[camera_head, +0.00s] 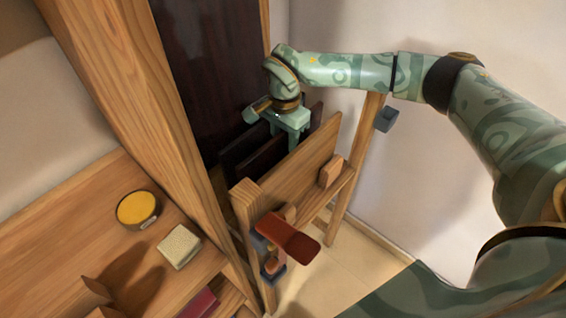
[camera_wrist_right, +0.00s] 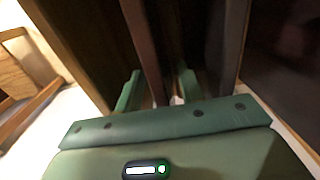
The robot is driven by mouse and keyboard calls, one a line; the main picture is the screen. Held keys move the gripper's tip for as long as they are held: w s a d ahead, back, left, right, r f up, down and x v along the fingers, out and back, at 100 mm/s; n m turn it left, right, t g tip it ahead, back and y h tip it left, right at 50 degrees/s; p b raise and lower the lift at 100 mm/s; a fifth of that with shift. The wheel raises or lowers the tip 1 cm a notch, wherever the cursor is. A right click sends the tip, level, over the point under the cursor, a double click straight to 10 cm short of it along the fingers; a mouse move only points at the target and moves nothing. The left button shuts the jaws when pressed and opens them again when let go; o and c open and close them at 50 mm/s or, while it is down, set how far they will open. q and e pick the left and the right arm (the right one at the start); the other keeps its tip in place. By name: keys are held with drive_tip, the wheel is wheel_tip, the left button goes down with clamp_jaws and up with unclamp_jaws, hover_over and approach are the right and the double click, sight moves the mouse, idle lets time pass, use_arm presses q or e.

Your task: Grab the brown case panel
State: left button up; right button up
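Dark brown panels (camera_head: 262,162) stand on edge in a wooden rack (camera_head: 246,203), behind a lighter wooden board (camera_head: 302,165). My right gripper (camera_head: 292,124) is over these panels, pointing down. In the right wrist view its two green fingers (camera_wrist_right: 158,88) are apart, and a brown panel (camera_wrist_right: 145,45) stands on edge between them, nearer the left finger. I see a gap on the right side; contact on the left is unclear. Another dark panel (camera_wrist_right: 233,45) stands to the right of the fingers. My left gripper is not in view.
A tall dark panel (camera_head: 205,65) in a wooden frame rises behind the rack. A clamp with a dark red part (camera_head: 290,238) is on the rack's front post. A bench at left holds a yellow-filled tin (camera_head: 137,208) and a pale block (camera_head: 179,247). Floor shows right of the rack.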

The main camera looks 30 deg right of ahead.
drive_tip(key=shift+f, duration=0.55)
drive_tip(key=shift+r, duration=0.15)
clamp_jaws()
idle(0.8)
